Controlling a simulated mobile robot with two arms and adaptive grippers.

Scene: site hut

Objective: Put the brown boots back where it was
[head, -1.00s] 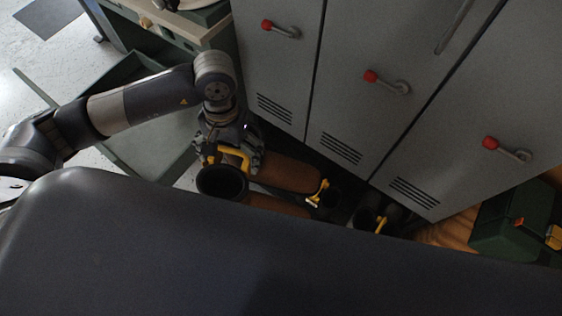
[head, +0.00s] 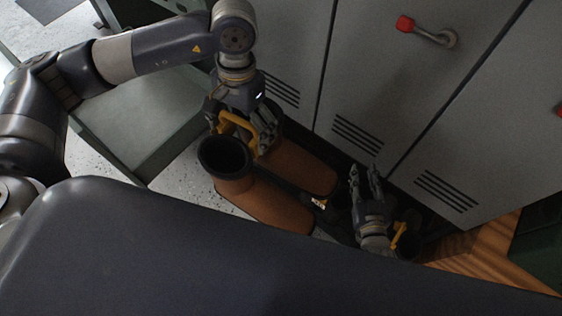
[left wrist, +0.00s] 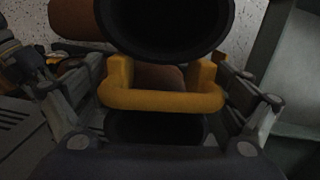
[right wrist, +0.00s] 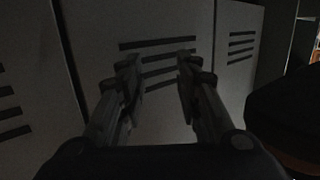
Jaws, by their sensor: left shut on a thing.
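A pair of brown boots (head: 262,200) with dark openings hangs or stands in front of the grey lockers in the head view. My left gripper (head: 243,140) is shut on the yellow handle (head: 228,122) at their top. The handle (left wrist: 165,102) lies between the fingers in the left wrist view, next to a dark boot opening (left wrist: 165,25). My right gripper (head: 365,178) is open and empty, right of the boots and near the locker fronts. In the right wrist view its fingers (right wrist: 157,75) are apart before a vented locker door. Whether the boot soles touch anything is hidden.
Dark boots with a yellow handle (head: 399,236) stand beside my right gripper. Grey lockers (head: 400,100) with red-tipped handles block the back. A wooden board (head: 490,255) lies at lower right.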

